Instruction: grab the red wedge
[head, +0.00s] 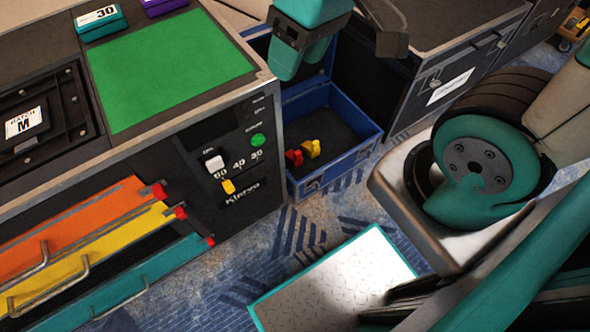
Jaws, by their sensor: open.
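A small red piece (294,157), which looks like the red wedge, lies on the dark floor of an open blue case (338,161). It is toward the case's left side, and its exact shape is too small to tell. A yellow piece (311,149) lies just right of it, touching or nearly so. My teal gripper (303,62) hangs at the top of the view, over the back of the case as seen here. It appears open and empty, apart from the red piece.
Left of the case stands a black cabinet (232,150) with a green mat (165,70) on top and orange, yellow and teal drawers or rails in front. A dark case (440,75) stands right. Patterned carpet (310,222) lies in front.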

